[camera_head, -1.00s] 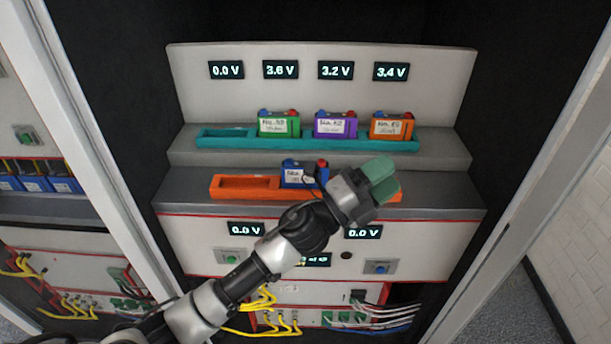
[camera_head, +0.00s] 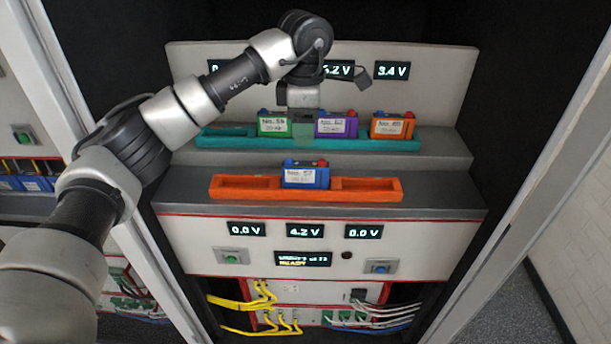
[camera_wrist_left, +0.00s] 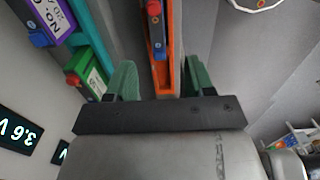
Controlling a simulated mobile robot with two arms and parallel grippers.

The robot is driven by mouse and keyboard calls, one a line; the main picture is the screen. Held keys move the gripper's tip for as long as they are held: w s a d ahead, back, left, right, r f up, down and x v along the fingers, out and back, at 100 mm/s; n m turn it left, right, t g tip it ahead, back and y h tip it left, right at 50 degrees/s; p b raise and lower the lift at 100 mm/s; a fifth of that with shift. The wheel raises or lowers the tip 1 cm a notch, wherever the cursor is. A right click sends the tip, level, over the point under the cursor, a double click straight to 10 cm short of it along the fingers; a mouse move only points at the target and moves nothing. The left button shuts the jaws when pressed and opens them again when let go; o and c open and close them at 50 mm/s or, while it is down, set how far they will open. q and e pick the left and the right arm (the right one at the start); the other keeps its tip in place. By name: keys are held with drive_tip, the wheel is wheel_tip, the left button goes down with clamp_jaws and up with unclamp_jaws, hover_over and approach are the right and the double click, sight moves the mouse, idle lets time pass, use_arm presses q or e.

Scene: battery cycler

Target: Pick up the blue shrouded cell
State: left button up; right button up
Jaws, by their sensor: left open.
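The blue shrouded cell (camera_head: 305,178) stands upright in the middle of the orange tray (camera_head: 235,192), on the lower shelf. It has a white label and a red and a blue terminal on top. In the left wrist view the cell (camera_wrist_left: 157,40) is seen from above, near the top edge, ahead of the fingers. My left gripper (camera_head: 303,130) points down above and behind the cell in the head view, showing between the green and purple cells. Its green fingers (camera_wrist_left: 160,82) are open and empty, with the orange tray's end between them in the picture.
Behind, a teal tray (camera_head: 222,140) on the upper shelf holds a green cell (camera_head: 272,125), a purple cell (camera_head: 338,126) and an orange cell (camera_head: 392,127). The orange tray is empty on both sides of the blue cell. A display panel stands behind.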

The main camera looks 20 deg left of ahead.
use_arm(q)
hover_over(306, 163)
drive_tip(key=f, duration=0.4)
drive_tip(key=shift+s+f, duration=0.2)
drive_tip(key=shift+s, duration=0.1)
drive_tip(key=f, duration=0.1)
drive_tip(key=f+p, duration=0.1)
drive_tip(key=f, duration=0.1)
drive_tip(key=f+p, duration=0.1)
drive_tip(key=shift+w+f, duration=0.15)
drive_tip(key=shift+w, duration=0.1)
drive_tip(key=shift+f, duration=0.45)
clamp_jaws()
